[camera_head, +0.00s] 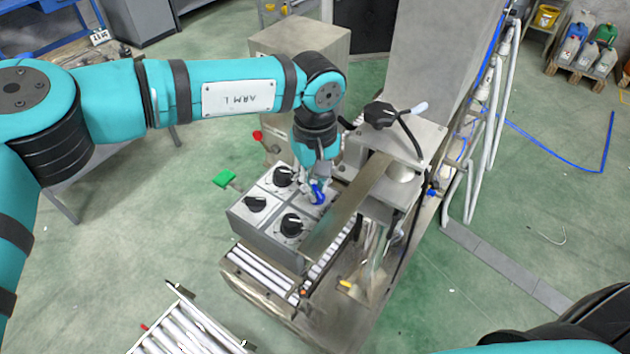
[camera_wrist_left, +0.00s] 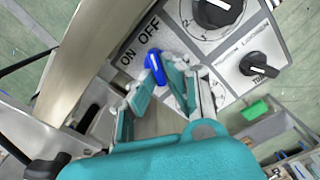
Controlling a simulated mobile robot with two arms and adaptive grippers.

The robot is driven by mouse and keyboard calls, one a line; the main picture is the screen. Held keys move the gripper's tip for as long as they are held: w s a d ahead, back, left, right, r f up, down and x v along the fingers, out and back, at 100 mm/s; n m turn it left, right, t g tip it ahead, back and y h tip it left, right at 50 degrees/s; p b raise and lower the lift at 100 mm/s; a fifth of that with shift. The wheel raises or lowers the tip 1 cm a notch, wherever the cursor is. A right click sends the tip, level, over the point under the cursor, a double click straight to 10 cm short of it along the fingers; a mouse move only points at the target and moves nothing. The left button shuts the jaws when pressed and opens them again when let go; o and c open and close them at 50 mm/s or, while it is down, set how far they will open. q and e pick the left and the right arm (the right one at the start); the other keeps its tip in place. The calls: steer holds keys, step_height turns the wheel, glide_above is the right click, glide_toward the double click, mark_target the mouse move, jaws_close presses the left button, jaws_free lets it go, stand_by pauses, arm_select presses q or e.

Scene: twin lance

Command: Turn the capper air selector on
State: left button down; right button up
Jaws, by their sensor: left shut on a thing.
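The selector (camera_head: 318,194) is a blue knob on the top of a grey control box (camera_head: 262,236), in the corner nearest the steel rail. In the left wrist view the blue knob (camera_wrist_left: 155,66) sits beside the printed words ON and OFF (camera_wrist_left: 138,47), its long axis tilted, upper end nearer OFF. My left gripper (camera_head: 316,182) reaches down from above and is shut on the blue knob. In the left wrist view its fingers (camera_wrist_left: 162,76) lie on either side of it and partly hide it. My right gripper is out of view; only teal arm parts show at the bottom right.
Several black knobs (camera_head: 291,225) share the box top close to the blue one. A steel rail (camera_head: 350,205) runs right beside the box. A black handle (camera_head: 380,115) stands on the machine behind. Roller conveyors (camera_head: 258,270) lie in front.

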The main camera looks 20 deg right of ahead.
arm_select(q)
steer(key=shift+f+b, duration=0.15)
steer(key=shift+b, duration=0.35)
steer(key=n+b, duration=0.2)
steer(key=b, duration=0.1)
steer(key=n+b, duration=0.5)
steer(key=b, duration=0.1)
steer(key=shift+s+a+f+b, duration=0.1)
steer(key=shift+a+f+b, duration=0.05)
steer(key=shift+a+b, duration=0.15)
steer(key=n+b, duration=0.2)
steer(key=n, duration=0.1)
steer(key=shift+s, duration=0.1)
steer(key=shift+r+n+b, duration=0.25)
steer(key=shift+n+b, duration=0.5)
steer(key=shift+n, duration=0.15)
